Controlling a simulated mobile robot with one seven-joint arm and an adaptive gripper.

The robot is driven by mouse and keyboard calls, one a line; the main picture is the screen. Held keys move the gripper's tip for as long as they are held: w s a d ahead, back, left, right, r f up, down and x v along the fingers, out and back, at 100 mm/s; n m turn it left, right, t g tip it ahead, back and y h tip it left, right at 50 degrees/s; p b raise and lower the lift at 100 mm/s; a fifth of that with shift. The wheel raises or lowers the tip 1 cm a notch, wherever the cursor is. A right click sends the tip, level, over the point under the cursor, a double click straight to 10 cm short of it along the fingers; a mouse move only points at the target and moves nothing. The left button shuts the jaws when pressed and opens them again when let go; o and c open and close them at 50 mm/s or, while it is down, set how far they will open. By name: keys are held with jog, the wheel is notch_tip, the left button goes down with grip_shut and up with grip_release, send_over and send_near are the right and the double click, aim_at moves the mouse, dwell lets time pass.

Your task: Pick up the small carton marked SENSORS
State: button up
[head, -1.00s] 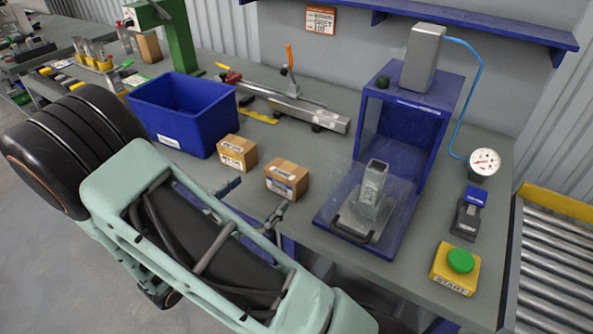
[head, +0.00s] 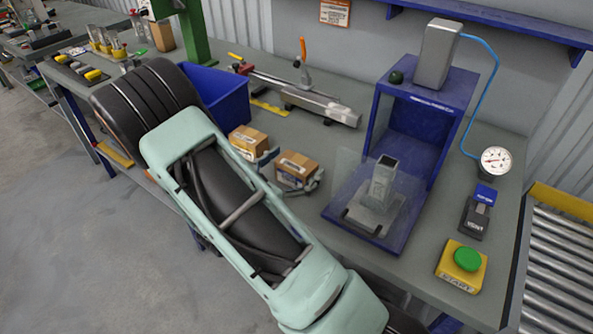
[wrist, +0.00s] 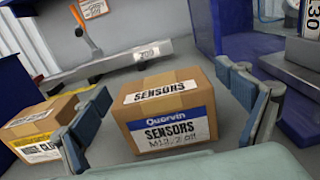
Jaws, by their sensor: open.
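The small carton marked SENSORS (wrist: 168,112) is a brown box with a blue and white label, upright on the bench. It also shows in the head view (head: 296,169). My gripper (wrist: 170,125) is open, with one finger at each side of this carton in the wrist view. In the head view my gripper (head: 291,172) is at the front of the carton, partly hidden by my arm. A second carton (wrist: 40,128), with a yellow label, stands to the left, partly behind the left finger.
A blue bin (head: 232,98) stands behind the second carton. A blue press frame (head: 418,125) with a metal fixture (head: 379,185) is to the right. A clamp rail (head: 318,105) lies behind. A green START button (head: 467,259) is near the right front edge.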

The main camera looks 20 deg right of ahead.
jog(key=c, duration=1.3)
jog(key=shift+c, duration=0.2)
jog(key=shift+r, duration=0.15)
